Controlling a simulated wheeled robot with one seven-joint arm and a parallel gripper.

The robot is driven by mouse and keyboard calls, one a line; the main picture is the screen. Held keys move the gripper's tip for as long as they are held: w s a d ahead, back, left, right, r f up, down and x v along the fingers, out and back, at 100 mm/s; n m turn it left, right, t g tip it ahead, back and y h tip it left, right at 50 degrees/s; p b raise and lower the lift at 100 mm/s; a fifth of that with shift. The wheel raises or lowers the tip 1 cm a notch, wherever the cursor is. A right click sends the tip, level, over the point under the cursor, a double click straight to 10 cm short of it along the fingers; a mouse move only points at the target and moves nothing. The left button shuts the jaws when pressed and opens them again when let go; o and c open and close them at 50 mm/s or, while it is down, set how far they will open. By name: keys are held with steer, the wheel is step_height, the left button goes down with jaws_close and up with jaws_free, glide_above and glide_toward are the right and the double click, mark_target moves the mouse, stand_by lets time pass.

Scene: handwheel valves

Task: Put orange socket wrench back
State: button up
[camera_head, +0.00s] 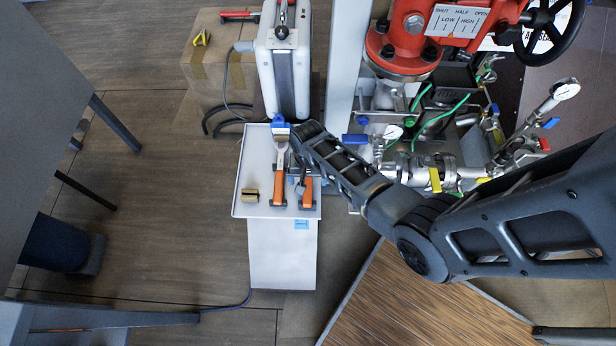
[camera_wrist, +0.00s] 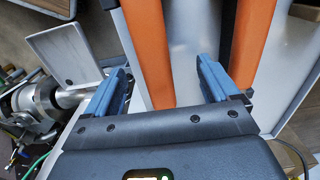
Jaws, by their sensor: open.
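Two orange-handled tools lie on a white tray-topped stand (camera_head: 255,212) in the head view. The left one (camera_head: 280,188) has a long silver shaft reaching toward the back. Of the right one (camera_head: 307,192), mostly the orange handle shows, with my wrist hiding the rest. I cannot tell for sure which is the socket wrench. In the wrist view, one orange handle (camera_wrist: 149,50) runs between the fingers of my open gripper (camera_wrist: 158,82), with gaps on both sides. The other orange handle (camera_wrist: 251,40) lies outside the right finger. I cannot tell the fingers' height over the handle.
A small brass-coloured block (camera_head: 251,195) lies on the tray's left side. A white case (camera_head: 283,65) stands behind. Pipes and a red valve (camera_head: 413,35) crowd the right. Open floor lies left of the stand.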

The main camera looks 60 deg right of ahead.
steer(key=shift+r+p, duration=2.5)
steer(key=shift+r, duration=0.25)
steer(key=shift+r, duration=3.9)
steer(key=s+a+r+n+t+h, duration=0.1)
steer(key=s+a+r+n+t, duration=0.15)
steer(key=s, duration=0.45)
steer(key=s+a+r+n+t+h, duration=0.1)
steer(key=s+a+n+t, duration=0.25)
steer(key=s, duration=0.35)
steer(key=s+a+r+n+t, duration=0.1)
steer(key=s+a+r+t, duration=0.1)
steer(key=r, duration=0.8)
steer(key=s+a+r+n+t+y, duration=0.1)
steer(key=s+a+r+n+t, duration=0.1)
steer(key=r, duration=0.8)
steer(key=s+a+r+n+t+y, duration=0.1)
steer(key=s+a+r+n+t, duration=0.1)
steer(key=s+r, duration=0.4)
step_height(320, 180, up, 4)
steer(key=a+t, duration=0.1)
steer(key=t, duration=0.1)
steer(key=shift+s+a+t, duration=0.25)
steer(key=shift+t, duration=0.15)
steer(key=shift+f, duration=0.1)
